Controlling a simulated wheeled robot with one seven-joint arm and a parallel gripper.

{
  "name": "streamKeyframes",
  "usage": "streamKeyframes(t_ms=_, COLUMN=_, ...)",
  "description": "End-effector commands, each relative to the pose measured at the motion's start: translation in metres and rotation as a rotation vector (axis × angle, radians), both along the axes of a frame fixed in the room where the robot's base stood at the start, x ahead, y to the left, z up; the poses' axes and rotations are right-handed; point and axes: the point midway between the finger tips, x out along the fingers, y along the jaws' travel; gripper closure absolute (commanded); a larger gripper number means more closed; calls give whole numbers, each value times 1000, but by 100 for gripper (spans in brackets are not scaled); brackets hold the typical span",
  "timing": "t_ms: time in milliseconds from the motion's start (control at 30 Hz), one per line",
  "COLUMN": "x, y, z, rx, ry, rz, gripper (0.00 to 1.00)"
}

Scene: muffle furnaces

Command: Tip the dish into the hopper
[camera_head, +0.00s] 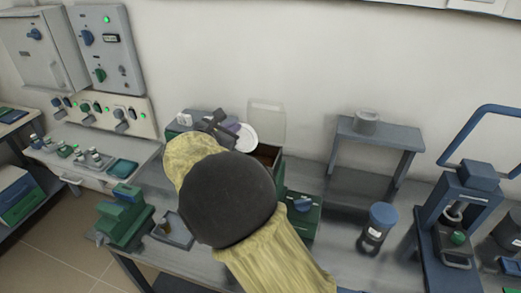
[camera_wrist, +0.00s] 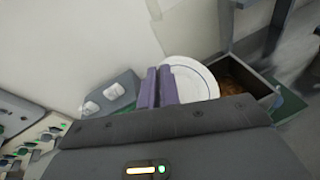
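The dish (camera_head: 245,138) is white and round, and tilted with its face towards the head camera. It also shows in the wrist view (camera_wrist: 198,82), just right of the purple fingers. My gripper (camera_head: 226,124) has its fingers close together in the wrist view (camera_wrist: 158,86), apparently shut on the dish's left edge. The hopper (camera_head: 282,172) looks like the green box with a dark open top, right beside the dish. Brown material shows inside it in the wrist view (camera_wrist: 236,74). My arm hides part of the box in the head view.
A clear upright panel (camera_head: 267,122) stands behind the box. A grey stand (camera_head: 380,133) with a small round pot, a blue-lidded jar (camera_head: 377,228) and a blue press (camera_head: 463,205) are to the right. A green device (camera_head: 124,215) is at the left. Bench room shows between box and jar.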

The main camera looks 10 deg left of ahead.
Motion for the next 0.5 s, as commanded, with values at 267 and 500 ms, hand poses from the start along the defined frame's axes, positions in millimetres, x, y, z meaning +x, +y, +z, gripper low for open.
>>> streamKeyframes(t_ms=267, x=3, y=2, z=0, rx=-64, ry=34, rz=-2, gripper=100)
streamKeyframes(t_ms=500, x=5, y=5, z=-4, rx=-118, ry=61, rz=-3, gripper=100)
